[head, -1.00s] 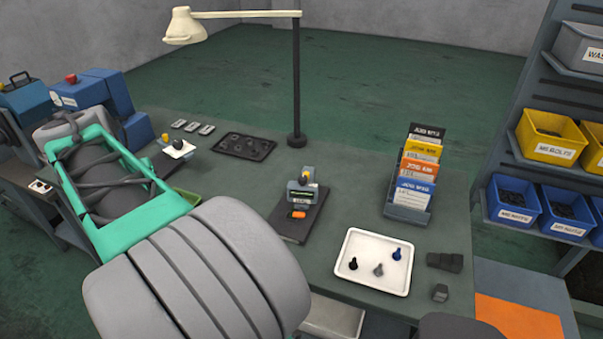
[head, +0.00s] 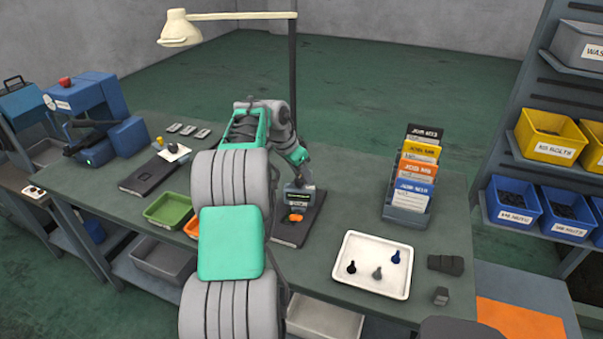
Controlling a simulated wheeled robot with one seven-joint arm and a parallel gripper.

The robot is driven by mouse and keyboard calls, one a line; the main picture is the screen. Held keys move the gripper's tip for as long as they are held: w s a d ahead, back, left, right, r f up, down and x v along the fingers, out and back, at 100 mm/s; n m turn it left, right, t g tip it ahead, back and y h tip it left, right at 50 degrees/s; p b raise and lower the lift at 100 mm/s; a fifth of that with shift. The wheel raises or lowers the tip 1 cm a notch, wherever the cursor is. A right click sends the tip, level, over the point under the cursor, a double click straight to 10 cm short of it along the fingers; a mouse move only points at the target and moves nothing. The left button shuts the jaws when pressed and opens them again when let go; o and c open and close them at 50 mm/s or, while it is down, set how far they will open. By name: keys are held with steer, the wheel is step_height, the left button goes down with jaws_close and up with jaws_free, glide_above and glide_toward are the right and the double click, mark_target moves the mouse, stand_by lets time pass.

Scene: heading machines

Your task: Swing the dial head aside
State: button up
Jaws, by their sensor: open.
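The dial head (head: 296,198) is a small grey-blue unit with a dark display. It stands on a dark flat base (head: 292,232) in the middle of the bench, with an orange piece (head: 296,217) at its front. My arm reaches over the bench from the front, and my gripper (head: 304,182) is at the top rear of the dial head. The gripper is open. It is small in the picture, and I cannot tell whether its fingers touch the head. The yellow knob on top of the head is hidden behind the gripper.
A white tray (head: 348,279) with several bolts lies to the right, and a card rack (head: 405,213) stands behind it. A lamp post (head: 292,70) rises behind my arm. Green (head: 168,209) and orange (head: 192,228) bins sit left of my arm. A blue machine (head: 95,115) stands far left.

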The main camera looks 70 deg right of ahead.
steer(key=shift+c, duration=0.4)
jaws_close()
stand_by(1.0)
